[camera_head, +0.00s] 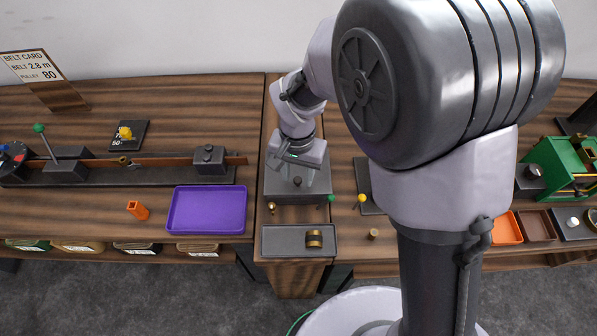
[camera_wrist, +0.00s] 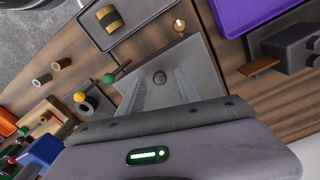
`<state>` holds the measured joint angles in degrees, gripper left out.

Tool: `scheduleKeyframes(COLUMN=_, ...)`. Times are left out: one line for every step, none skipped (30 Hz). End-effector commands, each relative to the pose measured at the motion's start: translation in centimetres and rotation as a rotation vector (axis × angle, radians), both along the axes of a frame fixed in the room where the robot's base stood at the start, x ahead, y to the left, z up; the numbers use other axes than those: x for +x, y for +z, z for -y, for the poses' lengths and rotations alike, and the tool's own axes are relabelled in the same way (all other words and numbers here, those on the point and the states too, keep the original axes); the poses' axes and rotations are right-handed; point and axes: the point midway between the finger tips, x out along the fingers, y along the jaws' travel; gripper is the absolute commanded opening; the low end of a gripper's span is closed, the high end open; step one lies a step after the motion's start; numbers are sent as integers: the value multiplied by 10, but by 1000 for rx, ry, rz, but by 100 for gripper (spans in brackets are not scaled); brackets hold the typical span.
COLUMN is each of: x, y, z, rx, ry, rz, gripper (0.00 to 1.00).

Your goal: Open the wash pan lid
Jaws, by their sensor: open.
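The wash pan appears to be the square grey box (camera_head: 283,190) on the middle bench. I cannot tell how high the fingertips are above the lid. The far part of the lid is hidden by my gripper.
A grey tray (camera_head: 280,241) with a brass cylinder (camera_head: 314,238) lies in front. A brass-coloured knob (camera_head: 272,208) and a green-knobbed lever (camera_head: 331,199) stand by the box's front corners. A purple tray (camera_head: 207,210) is left; a yellow-topped lever (camera_head: 361,201) is right.

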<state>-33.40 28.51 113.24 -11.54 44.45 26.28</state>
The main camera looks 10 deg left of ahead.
Motion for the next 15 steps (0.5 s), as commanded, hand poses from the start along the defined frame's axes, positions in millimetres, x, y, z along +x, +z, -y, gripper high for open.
scheduleKeyframes(x=0, y=-3, z=0, rx=-1, ry=0, rz=-1, gripper=41)
scheduleKeyframes(x=0, y=-4, z=0, rx=-1, ry=0, rz=-1, gripper=41)
scheduleKeyframes(x=0, y=-4, z=0, rx=0, ry=0, rz=-1, gripper=41)
scheduleKeyframes(x=0, y=-4, z=0, rx=0, ry=-1, rz=0, gripper=41)
scheduleKeyframes(x=0, y=-4, z=0, rx=0, ry=0, rz=0, gripper=41)
scheduleKeyframes(x=0, y=-4, z=0, rx=0, ry=-1, rz=0, gripper=41)
scheduleKeyframes(x=0, y=-4, z=0, rx=0, ry=-1, rz=0, gripper=41)
scheduleKeyframes(x=0, y=-4, z=0, rx=0, ry=0, rz=0, gripper=41)
scheduleKeyframes(x=0, y=-4, z=0, rx=0, ry=0, rz=0, gripper=41)
scheduleKeyframes(x=0, y=-4, z=0, rx=0, ry=0, rz=0, gripper=35)
scheduleKeyframes(x=0, y=-4, z=0, rx=0, ry=-1, rz=0, gripper=29)
scheduleKeyframes(x=0, y=-4, z=0, rx=0, ry=0, rz=0, gripper=21)
scheduleKeyframes(x=0, y=-4, z=0, rx=0, ry=-1, rz=0, gripper=15)
scheduleKeyframes(x=0, y=-4, z=0, rx=0, ry=-1, rz=0, gripper=10)
scheduleKeyframes(x=0, y=-4, z=0, rx=0, ry=0, rz=0, gripper=2)
